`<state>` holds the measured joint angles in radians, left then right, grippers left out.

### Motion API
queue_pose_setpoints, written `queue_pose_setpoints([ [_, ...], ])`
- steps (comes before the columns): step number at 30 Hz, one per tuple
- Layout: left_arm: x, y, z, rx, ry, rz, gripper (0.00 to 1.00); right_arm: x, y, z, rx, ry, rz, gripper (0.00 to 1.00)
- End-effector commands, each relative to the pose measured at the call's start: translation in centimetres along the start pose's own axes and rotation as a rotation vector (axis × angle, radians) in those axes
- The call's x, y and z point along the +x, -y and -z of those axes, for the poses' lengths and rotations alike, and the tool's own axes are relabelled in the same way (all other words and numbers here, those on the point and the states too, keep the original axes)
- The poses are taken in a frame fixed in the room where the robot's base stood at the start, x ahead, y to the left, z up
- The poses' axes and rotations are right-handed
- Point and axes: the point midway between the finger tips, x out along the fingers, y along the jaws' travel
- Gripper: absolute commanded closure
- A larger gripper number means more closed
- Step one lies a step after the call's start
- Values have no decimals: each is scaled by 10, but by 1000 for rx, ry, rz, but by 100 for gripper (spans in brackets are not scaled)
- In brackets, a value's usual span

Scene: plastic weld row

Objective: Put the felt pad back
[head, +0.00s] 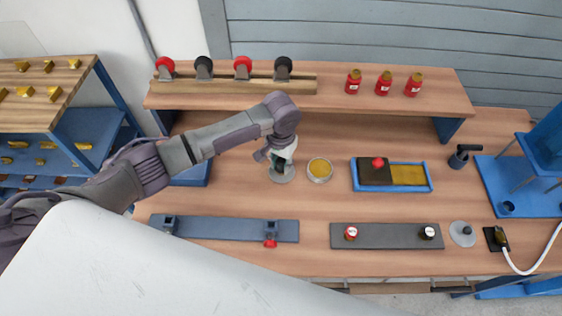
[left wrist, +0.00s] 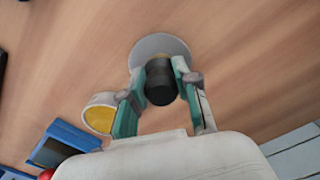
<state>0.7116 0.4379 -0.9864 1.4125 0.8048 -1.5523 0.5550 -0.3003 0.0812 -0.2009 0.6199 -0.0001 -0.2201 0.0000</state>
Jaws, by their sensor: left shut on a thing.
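My left gripper (head: 281,152) is over the table, left of the round tin (head: 319,169). In the left wrist view its fingers (left wrist: 158,76) are shut on a dark upright handle (left wrist: 161,88). A pale grey disc (left wrist: 148,46) shows at the far end of this handle, at or close to the table. In the head view the disc (head: 283,177) is partly hidden by the gripper. I cannot tell for sure whether this handled disc is the felt pad. The tin, with yellow contents, also shows in the left wrist view (left wrist: 100,117). My right gripper is not in view.
A blue tray (head: 431,188) holds a dark block with a red knob beside a yellow surface. Another grey disc with a dark knob (head: 459,240) lies front right. A raised shelf (head: 340,100) carries casters and red bottles.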

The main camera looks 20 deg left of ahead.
Motion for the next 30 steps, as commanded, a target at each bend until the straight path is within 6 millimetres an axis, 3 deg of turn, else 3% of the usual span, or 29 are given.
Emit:
queue_pose_setpoints([
  [5, 3, 0, 0, -1, 0, 0, 97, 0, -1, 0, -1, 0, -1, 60],
  [6, 3, 0, 0, -1, -1, 0, 63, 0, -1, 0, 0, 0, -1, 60],
  [10, 3, 0, 0, -1, 0, 0, 44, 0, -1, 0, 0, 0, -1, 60],
  [22, -6, 0, 1, 0, -2, 0, 44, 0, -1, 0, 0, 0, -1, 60],
  [30, -60, 0, 1, 1, -5, -1, 44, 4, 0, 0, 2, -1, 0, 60],
])
